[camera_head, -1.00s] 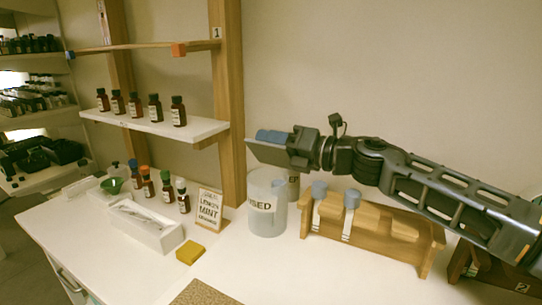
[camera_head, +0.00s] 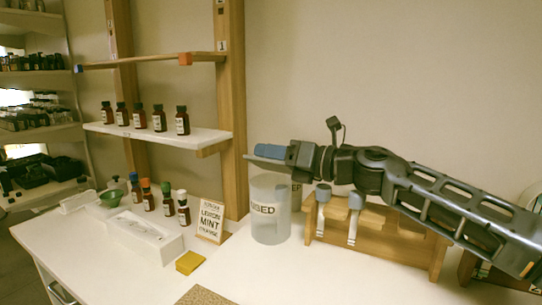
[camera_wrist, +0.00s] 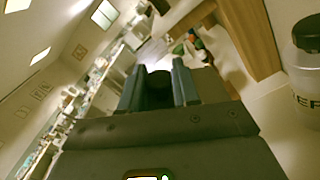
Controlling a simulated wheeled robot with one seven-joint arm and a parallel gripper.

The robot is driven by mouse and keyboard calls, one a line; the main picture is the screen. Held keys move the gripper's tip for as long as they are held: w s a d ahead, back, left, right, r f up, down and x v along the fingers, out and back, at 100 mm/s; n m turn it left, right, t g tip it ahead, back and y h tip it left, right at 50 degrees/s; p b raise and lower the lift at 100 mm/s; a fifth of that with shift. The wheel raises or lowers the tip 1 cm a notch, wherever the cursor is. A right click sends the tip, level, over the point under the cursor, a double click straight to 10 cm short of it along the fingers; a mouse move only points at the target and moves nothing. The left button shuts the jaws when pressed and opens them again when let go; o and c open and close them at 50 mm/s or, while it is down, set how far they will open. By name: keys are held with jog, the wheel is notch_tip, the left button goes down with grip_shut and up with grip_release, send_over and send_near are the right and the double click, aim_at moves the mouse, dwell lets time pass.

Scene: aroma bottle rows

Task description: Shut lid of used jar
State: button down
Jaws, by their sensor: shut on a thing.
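The used jar (camera_head: 270,222) is a clear, pale cylinder labelled "USED", upright on the white worktop left of the wooden rack. My gripper (camera_head: 268,152) is above the jar's top, pointing left, with blue fingertips. A thin, flat grey plate, apparently the lid (camera_head: 262,161), shows nearly edge-on below the fingers, with a gap above the jar rim. In the wrist view my gripper (camera_wrist: 158,85) has its two blue-grey fingers on either side of a dark rounded piece, apparently the lid's knob. The lid's underside is hidden.
A second jar with a dark lid (camera_wrist: 306,34) stands close behind. The wooden rack (camera_head: 375,245) holds two grey-capped tubes at right. A lettered sign (camera_head: 210,220), yellow block (camera_head: 189,262), white tray (camera_head: 140,237) and several bottles stand left. A wooden shelf post (camera_head: 232,120) rises close behind.

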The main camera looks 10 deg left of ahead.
jog(key=shift+w+d, duration=0.1)
jog(key=shift+d, duration=0.15)
jog(key=c, duration=1)
grip_release()
jog(key=shift+o, duration=0.7)
jog(key=shift+a, duration=0.1)
jog(key=shift+r, duration=0.1)
jog(key=r, duration=0.4)
jog(key=shift+d+r, duration=0.25)
jog(key=shift+d, duration=0.1)
jog(key=s+d+r, duration=0.3)
jog(key=d+r, duration=0.3)
jog(key=d, duration=0.4)
jog(key=shift+d+r+b, duration=0.2)
jog(key=shift+d+b, duration=0.1)
jog(key=shift+b, duration=0.1)
jog(key=shift+s, duration=0.1)
